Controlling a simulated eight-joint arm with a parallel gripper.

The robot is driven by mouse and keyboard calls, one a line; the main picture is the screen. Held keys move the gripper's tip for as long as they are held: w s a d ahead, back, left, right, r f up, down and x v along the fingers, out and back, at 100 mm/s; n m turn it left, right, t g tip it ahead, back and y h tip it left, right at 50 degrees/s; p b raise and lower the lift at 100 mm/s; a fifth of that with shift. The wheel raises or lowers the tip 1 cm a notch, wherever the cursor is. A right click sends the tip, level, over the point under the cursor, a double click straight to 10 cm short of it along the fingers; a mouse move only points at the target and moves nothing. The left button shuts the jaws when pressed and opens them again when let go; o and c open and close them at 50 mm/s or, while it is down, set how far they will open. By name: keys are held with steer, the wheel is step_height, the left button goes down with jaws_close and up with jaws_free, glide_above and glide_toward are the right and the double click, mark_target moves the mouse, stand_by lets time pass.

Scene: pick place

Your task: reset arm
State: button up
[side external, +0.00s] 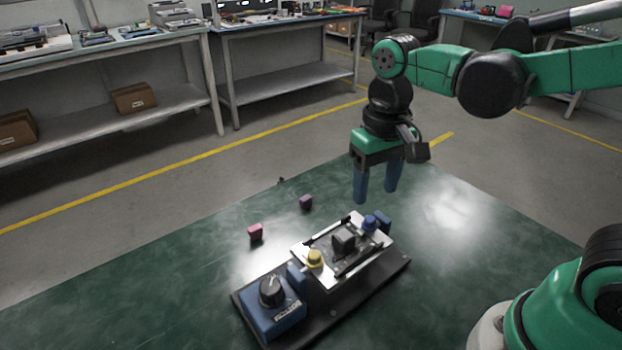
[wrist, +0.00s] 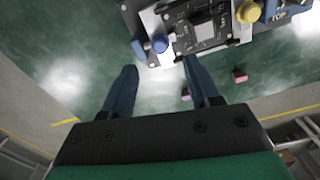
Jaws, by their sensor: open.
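My gripper (side external: 375,190) has two blue fingers set apart with nothing between them. It hangs above the green table (side external: 140,285), beyond the far right end of a black-based fixture (side external: 325,318). In the wrist view my gripper (wrist: 157,80) shows its fingers spread, with bare green surface between them. The fixture carries a silver plate with a dark square block (side external: 343,240), a yellow knob (side external: 315,258), a blue knob (side external: 370,223) and a blue box with a black dial (side external: 271,291).
A pink cube (side external: 256,232) and a dark purple cube (side external: 306,202) lie on the table beyond the fixture. The table is clear to the left and at the right. Workbenches (side external: 285,85) stand behind, across the floor.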

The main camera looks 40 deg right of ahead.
steer(key=d+t, duration=0.1)
steer(key=t, duration=0.1)
steer(key=n+t, duration=0.1)
steer(key=t, duration=0.1)
steer(key=d+r+n+t, duration=0.1)
steer(key=t, duration=0.2)
steer(key=shift+s+d, duration=0.15)
steer(key=shift+d, duration=0.2)
